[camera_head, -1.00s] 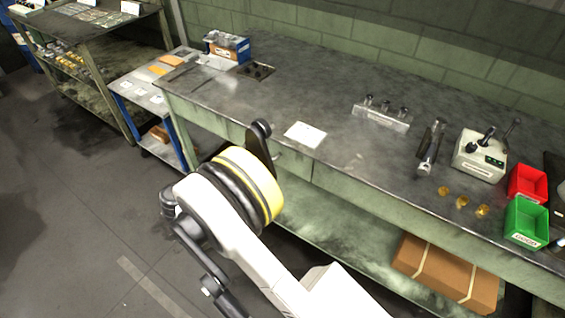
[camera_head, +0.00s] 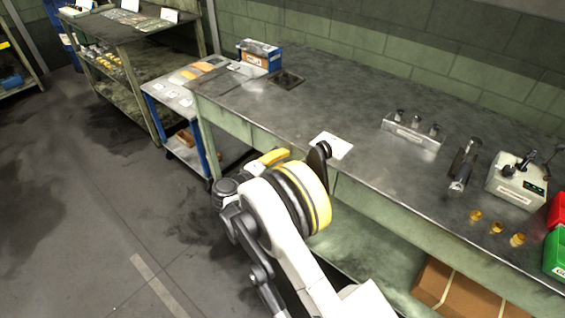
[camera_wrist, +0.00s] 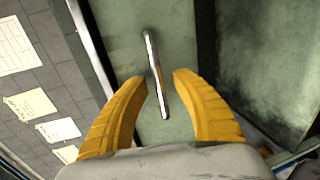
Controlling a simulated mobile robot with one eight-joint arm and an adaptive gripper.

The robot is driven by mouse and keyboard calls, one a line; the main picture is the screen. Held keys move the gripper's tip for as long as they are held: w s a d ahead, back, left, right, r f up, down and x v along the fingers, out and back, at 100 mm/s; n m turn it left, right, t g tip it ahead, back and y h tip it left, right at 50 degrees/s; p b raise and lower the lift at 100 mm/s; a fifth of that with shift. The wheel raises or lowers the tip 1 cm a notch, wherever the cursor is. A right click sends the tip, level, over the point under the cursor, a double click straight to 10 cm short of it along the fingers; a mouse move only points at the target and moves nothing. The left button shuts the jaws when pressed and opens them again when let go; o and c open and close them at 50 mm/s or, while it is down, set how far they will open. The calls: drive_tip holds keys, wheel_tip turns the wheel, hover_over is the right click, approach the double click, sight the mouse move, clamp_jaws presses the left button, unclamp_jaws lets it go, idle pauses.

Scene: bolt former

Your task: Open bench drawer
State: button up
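In the wrist view, the drawer front (camera_wrist: 180,30) is a pale green panel with a slim metal bar handle (camera_wrist: 155,75). My gripper (camera_wrist: 158,79) is open, with one yellow finger on each side of the handle. Clear gaps show between the handle and both fingers. In the head view, a yellow part of my gripper (camera_head: 272,157) shows at the front edge of the bench (camera_head: 300,110). My arm hides the handle and most of the drawer front there. I see no drawer standing out from the bench.
A white card (camera_head: 331,145) lies on the bench above my arm. A metal block with pins (camera_head: 412,135), several brass parts (camera_head: 497,227) and a control box (camera_head: 517,183) stand to the right. A blue-framed cart (camera_head: 172,98) stands left of the bench. The floor at left is clear.

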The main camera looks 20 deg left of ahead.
clamp_jaws()
drive_tip(key=shift+s, duration=0.1)
